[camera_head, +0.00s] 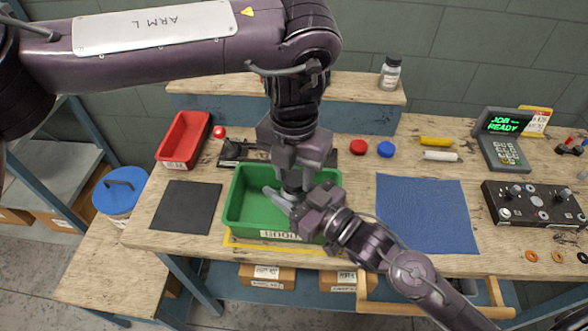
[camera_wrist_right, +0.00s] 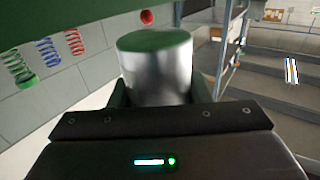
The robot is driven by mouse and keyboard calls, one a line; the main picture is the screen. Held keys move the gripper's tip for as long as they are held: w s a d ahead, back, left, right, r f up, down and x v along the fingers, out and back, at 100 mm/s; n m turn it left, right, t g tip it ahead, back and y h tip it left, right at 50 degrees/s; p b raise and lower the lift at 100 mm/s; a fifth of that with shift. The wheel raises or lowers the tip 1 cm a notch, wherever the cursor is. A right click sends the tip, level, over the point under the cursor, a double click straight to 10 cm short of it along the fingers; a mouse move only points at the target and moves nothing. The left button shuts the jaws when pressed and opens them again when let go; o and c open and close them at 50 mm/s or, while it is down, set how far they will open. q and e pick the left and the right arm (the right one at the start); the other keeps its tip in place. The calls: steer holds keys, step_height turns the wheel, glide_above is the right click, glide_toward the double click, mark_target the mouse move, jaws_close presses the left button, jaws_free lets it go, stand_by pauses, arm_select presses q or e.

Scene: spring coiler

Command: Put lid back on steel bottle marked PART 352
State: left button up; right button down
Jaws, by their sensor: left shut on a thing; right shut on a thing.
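A silvery steel cylinder (camera_wrist_right: 155,75), which looks like the steel bottle, stands between the fingers of my right gripper in the right wrist view. Its end face looks green. My right gripper (camera_head: 294,205) is shut on it over the green bin. In the head view a grey rounded piece (camera_head: 277,199) shows beside the gripper. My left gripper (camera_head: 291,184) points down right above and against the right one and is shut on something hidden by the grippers. I cannot make out the lid or any PART 352 marking.
The green bin (camera_head: 233,211) lies under both grippers, with a dark mat (camera_head: 186,207) to its left and a blue mat (camera_head: 427,214) to its right. A red bin (camera_head: 183,139) stands behind left. A small dark-capped bottle (camera_head: 389,74) stands on the back shelf. A control box (camera_head: 535,203) is at right.

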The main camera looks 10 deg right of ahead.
arm_select(q)
steer(key=m, duration=0.6)
steer(key=shift+w+m, duration=0.1)
steer(key=shift+m, duration=0.3)
steer(key=m, duration=0.6)
steer(key=shift+m, duration=0.3)
steer(key=m, duration=0.6)
steer(key=shift+m, duration=0.3)
steer(key=m, duration=0.6)
steer(key=shift+w, duration=0.1)
steer(key=shift+m, duration=1)
steer(key=o, duration=0.9)
steer(key=shift+s, duration=0.2)
steer(key=shift+o, duration=0.2)
